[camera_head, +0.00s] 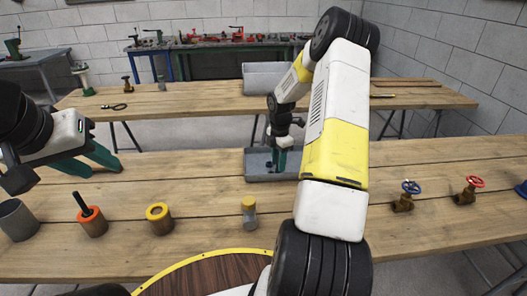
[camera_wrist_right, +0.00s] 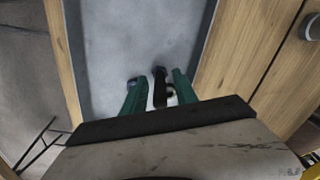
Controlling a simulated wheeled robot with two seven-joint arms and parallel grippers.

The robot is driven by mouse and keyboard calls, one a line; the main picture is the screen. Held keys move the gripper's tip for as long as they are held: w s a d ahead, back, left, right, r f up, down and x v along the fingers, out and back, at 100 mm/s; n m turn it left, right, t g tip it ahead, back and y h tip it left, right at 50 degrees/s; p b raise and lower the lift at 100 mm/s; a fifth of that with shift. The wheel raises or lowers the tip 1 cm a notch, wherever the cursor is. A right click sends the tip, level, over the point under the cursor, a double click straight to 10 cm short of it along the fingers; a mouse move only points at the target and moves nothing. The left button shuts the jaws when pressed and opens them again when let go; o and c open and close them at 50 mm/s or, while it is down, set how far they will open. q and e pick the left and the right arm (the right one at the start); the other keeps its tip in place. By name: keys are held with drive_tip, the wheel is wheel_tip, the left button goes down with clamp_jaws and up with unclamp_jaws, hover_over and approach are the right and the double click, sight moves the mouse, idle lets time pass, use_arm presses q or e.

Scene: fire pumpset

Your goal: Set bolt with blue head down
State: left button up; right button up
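My right gripper (camera_head: 278,168) reaches down into a grey tray (camera_head: 252,177) on the near table. In the right wrist view, its two green fingers (camera_wrist_right: 158,90) stand apart over the tray floor (camera_wrist_right: 145,40). A dark bolt-like piece (camera_wrist_right: 159,87) lies between them, closer to the right finger; I see no clear grip on it. A small blue piece (camera_wrist_right: 132,81), possibly the blue bolt head, shows at the left fingertip, partly hidden by it. My left gripper (camera_head: 92,162) is open and empty above the left of the table.
A grey cup (camera_head: 17,220), an orange ring part with a black rod (camera_head: 93,222), a yellow-topped part (camera_head: 159,219) and a yellow-capped cylinder (camera_head: 249,213) stand along the front. Blue-wheel (camera_head: 404,201) and red-wheel (camera_head: 467,191) valves stand right. A grey bin (camera_head: 262,78) is on the far table.

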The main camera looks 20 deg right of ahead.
drive_tip(key=shift+r, duration=0.1)
wheel_tip(320, 180, up, 12)
drive_tip(key=shift+f, duration=0.1)
drive_tip(key=s+a+r+m+t, duration=0.1)
drive_tip(key=s+a+r+m, duration=0.35)
drive_tip(key=r, duration=0.25)
drive_tip(key=s+a+r+m+t, duration=0.25)
drive_tip(key=s+a+r, duration=0.25)
drive_tip(key=r, duration=0.3)
drive_tip(key=s+a+r+m+t, duration=0.1)
drive_tip(key=s+a+m, duration=0.2)
drive_tip(key=s, duration=0.3)
drive_tip(key=s+a+r+m+y, duration=0.1)
drive_tip(key=s+a+r+m, duration=0.1)
drive_tip(key=s+m, duration=0.3)
drive_tip(key=s+a+r+m+t+y, duration=0.1)
drive_tip(key=s+a+m, duration=0.2)
drive_tip(key=s, duration=0.4)
drive_tip(key=shift+a+r+m+t, duration=0.3)
drive_tip(key=shift+a+m+t, duration=0.1)
drive_tip(key=shift+m, duration=0.1)
